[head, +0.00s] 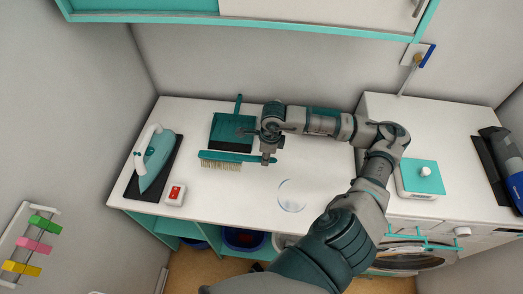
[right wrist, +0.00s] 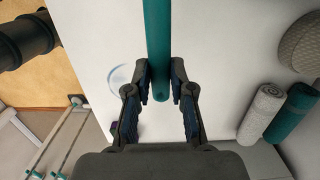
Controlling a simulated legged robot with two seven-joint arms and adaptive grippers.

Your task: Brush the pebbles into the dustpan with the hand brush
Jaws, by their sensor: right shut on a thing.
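The hand brush (head: 222,158) has a teal back and handle and pale bristles that point toward the front of the white counter. My right gripper (head: 268,159) is shut on the handle at its right end. In the right wrist view the teal handle (right wrist: 158,45) lies between the two fingers of the gripper (right wrist: 161,84). The teal dustpan (head: 226,132) lies just behind the brush, its handle toward the wall. My gripper and wrist are beside its right edge. I cannot make out any pebbles for certain. My left gripper is not in view.
A teal iron (head: 157,160) on a dark pad and a red-and-white box (head: 175,194) stand to the left. A clear round glass item (head: 291,195) is to the right, near the front edge. The counter's middle is mostly free.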

